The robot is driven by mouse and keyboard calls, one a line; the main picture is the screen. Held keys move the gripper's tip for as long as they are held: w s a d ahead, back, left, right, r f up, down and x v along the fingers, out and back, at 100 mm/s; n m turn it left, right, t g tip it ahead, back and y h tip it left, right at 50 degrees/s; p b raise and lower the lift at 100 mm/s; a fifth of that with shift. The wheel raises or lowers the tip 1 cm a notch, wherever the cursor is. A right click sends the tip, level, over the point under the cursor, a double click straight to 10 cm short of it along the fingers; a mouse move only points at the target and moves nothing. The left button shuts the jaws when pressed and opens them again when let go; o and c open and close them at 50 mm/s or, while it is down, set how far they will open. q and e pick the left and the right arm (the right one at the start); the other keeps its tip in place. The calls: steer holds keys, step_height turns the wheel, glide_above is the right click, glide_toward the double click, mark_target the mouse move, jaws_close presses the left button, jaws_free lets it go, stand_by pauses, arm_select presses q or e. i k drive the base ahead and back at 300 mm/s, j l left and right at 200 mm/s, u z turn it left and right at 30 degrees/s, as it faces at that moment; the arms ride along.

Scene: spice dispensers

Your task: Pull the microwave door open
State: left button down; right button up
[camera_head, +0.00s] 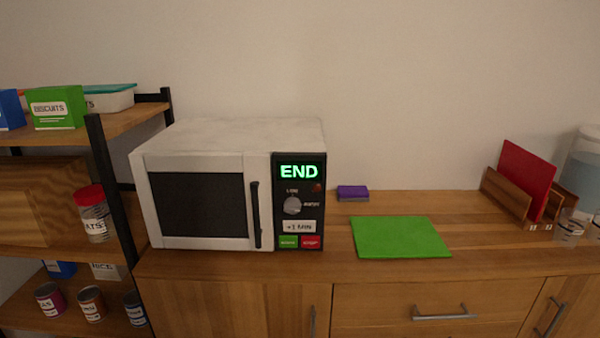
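A white microwave (235,133) stands on the left part of the wooden counter, against the wall. Its door (195,204) has a dark window and looks shut. A black vertical handle (255,214) sits at the door's right edge. The dark control panel (292,225) to the right of the handle shows a green END on its display (298,171). Below that are a round knob, a +1 MIN button, and a green and a red button. Neither of my grippers is in view.
A shelf (130,118) with boxes, jars and cans stands close at the left. A green board (400,237) and a purple sponge-like block (352,192) lie right of the microwave. A wooden rack (507,195) with a red board and glasses is at far right. The counter before the microwave is narrow.

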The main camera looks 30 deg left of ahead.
mark_target(201, 200)
steer(key=u, duration=1.55)
